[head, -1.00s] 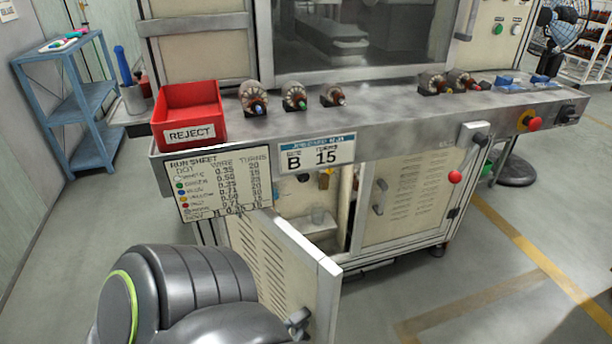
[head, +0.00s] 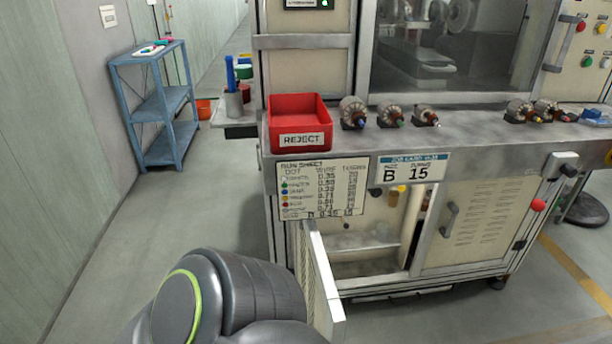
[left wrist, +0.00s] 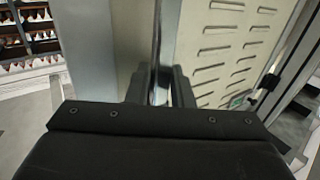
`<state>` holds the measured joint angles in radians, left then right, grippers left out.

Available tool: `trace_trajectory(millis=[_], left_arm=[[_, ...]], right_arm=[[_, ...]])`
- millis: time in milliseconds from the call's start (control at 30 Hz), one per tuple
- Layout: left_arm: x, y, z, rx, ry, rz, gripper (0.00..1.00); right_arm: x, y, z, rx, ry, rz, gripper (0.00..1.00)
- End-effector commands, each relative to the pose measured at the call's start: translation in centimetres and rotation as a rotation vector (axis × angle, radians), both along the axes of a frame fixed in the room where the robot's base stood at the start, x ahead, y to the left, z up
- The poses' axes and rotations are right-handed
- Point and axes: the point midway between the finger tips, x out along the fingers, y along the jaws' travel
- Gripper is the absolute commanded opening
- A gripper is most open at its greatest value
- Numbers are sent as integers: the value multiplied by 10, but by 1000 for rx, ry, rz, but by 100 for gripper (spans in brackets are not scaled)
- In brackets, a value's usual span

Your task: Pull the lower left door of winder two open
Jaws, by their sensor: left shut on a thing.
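The lower left door (head: 318,270) of the winder cabinet stands swung well out into the room, seen nearly edge-on in the head view. Its compartment (head: 365,240) shows open behind it. In the left wrist view the door's pale louvred face (left wrist: 228,45) fills the right of the picture, with the upright metal handle bar (left wrist: 157,45) in front of it. My left gripper (left wrist: 160,90) is shut on that handle. In the head view my left arm covers the lower part of the door, and the gripper and handle are hidden. My right gripper is not in view.
The lower right door (head: 475,225) is closed. Above are the winder's ledge (head: 470,140), a red reject bin (head: 300,122), a run sheet (head: 320,190) and several armatures. A blue shelf (head: 160,110) stands at the left wall. The floor (head: 120,240) left of the cabinet is clear.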

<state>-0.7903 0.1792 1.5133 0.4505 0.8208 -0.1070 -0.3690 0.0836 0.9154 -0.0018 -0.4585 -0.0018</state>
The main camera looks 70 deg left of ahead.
Motion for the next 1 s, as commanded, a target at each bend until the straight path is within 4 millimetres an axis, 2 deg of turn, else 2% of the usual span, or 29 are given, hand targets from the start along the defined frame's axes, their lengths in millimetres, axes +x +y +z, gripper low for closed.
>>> trace_trajectory(millis=[167, 200, 300, 333, 667, 867, 1000], left_arm=[[-1, 0, -1, -3, 3, 1, 0], [-1, 0, -1, -2, 3, 1, 26], [0, 0, -1, -2, 2, 1, 39], [0, 0, -1, -2, 2, 1, 40], [-4, -1, -1, 1, 1, 1, 40], [-33, -12, -2, -1, 5, 3, 40], [-65, -25, -2, 0, 6, 3, 40]], right_arm=[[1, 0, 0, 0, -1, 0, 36], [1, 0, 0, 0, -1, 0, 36], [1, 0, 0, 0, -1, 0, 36], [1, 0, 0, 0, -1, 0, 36], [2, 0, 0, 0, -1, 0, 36], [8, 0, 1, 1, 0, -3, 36], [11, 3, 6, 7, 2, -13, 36]])
